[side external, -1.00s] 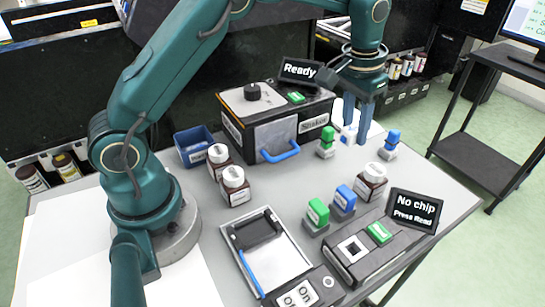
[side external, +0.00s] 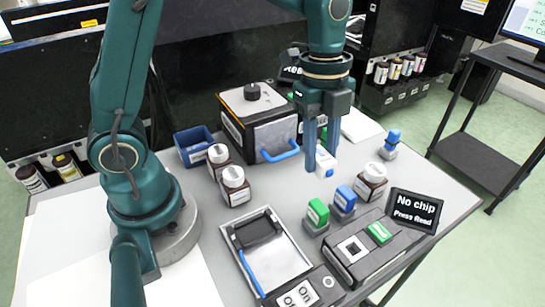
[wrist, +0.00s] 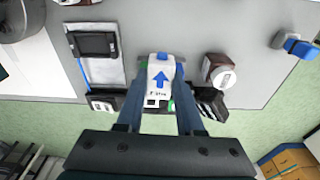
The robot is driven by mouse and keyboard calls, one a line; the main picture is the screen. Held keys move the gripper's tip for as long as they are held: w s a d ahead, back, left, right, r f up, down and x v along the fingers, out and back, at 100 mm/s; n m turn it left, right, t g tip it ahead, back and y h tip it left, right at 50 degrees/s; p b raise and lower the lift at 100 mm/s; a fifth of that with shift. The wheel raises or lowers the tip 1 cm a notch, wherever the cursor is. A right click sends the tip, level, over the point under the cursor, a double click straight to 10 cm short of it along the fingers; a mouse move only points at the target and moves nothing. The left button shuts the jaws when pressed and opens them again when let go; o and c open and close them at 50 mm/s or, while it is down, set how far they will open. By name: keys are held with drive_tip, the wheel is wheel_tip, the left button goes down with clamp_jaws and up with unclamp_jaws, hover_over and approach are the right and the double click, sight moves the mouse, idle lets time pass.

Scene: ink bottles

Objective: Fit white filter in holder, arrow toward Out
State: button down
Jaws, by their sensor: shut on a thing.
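The white filter (wrist: 158,92) is a small white block with a blue arrow and small print on its face. The arrow points up in the wrist view, toward the bench. My gripper (wrist: 159,74) is shut on it, one finger on each side. In the side external view my gripper (side external: 321,160) holds the filter (side external: 325,167) above the grey bench, behind the green and blue stoppers. A grey tray (side external: 232,246) with a dark block and a blue bar lies front centre, also in the wrist view (wrist: 118,72). I cannot read any Out mark, nor tell which thing is the holder.
A green-topped block (side external: 317,212) and a blue-topped block (side external: 344,199) stand below my gripper, beside a "No chip" reader (side external: 350,270). A brown bottle (side external: 371,180) is to the right, a shaker (side external: 275,138) behind. Two more bottles (side external: 235,188) stand left. Bench between is clear.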

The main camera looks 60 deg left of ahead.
drive_tip(key=s+f+m+g+y, duration=0.1)
drive_tip(key=s+f+m, duration=0.1)
drive_tip(key=s+m, duration=1.2)
drive_tip(key=m, duration=0.3)
hover_over(253, 231)
drive_tip(key=shift+w+f, duration=0.15)
drive_tip(key=shift+f, duration=1.15)
drive_tip(key=shift+w+f, duration=0.1)
drive_tip(key=shift+f, duration=1.15)
drive_tip(key=shift+f, duration=0.7)
drive_tip(key=c, duration=0.6)
unclamp_jaws()
drive_tip(key=c, duration=0.3)
drive_tip(key=shift+o, duration=1.2)
